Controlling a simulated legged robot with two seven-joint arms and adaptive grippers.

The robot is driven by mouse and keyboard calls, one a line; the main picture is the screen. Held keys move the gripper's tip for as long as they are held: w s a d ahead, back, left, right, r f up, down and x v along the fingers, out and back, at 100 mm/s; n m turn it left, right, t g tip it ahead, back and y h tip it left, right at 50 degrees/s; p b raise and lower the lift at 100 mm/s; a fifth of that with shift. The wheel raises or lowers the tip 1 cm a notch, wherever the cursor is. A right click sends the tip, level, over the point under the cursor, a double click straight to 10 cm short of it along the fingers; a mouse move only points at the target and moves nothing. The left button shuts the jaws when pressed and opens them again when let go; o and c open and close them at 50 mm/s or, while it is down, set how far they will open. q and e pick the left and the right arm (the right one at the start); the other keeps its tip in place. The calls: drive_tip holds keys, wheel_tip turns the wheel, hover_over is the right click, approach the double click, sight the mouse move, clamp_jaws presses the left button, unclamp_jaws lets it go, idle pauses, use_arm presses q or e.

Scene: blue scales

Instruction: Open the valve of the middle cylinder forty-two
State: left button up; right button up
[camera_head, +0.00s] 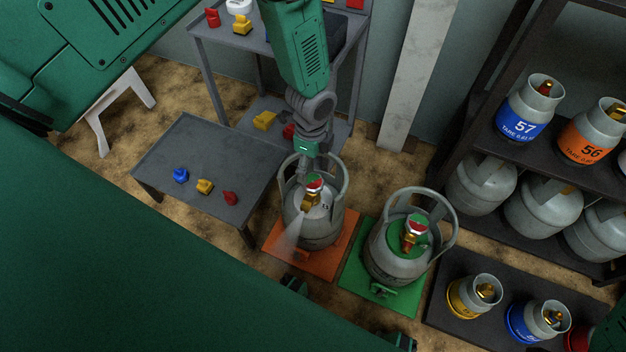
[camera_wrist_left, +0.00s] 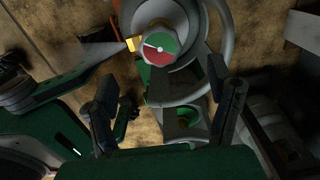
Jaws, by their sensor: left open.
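A grey gas cylinder (camera_head: 312,232) stands upright on an orange mat (camera_head: 272,243). Its top has a brass valve (camera_head: 309,202) and a red-and-green gauge (camera_head: 314,182). A pale spray (camera_head: 291,234) leaves the valve toward the lower left. My left gripper (camera_head: 303,172) reaches down at the collar behind the gauge. In the left wrist view the gripper (camera_wrist_left: 165,97) is open and empty, with the gauge (camera_wrist_left: 161,48) beyond its fingers. A second grey cylinder (camera_head: 392,262) with a green top stands on a green mat (camera_head: 372,293). I cannot read forty-two on either.
A low grey table (camera_head: 215,150) at left holds blue, yellow and red pieces. A shelf at right holds cylinders, including blue 57 (camera_head: 521,122) and orange 56 (camera_head: 590,142). Small cylinders stand on a dark platform (camera_head: 440,300). A pale post (camera_head: 415,75) rises behind.

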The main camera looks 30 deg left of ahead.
sight(312, 181)
use_arm(q)
wheel_tip(312, 181, down, 8)
drive_tip(key=b, duration=0.3)
drive_tip(key=shift+f, duration=0.15)
drive_tip(key=c, duration=1.2)
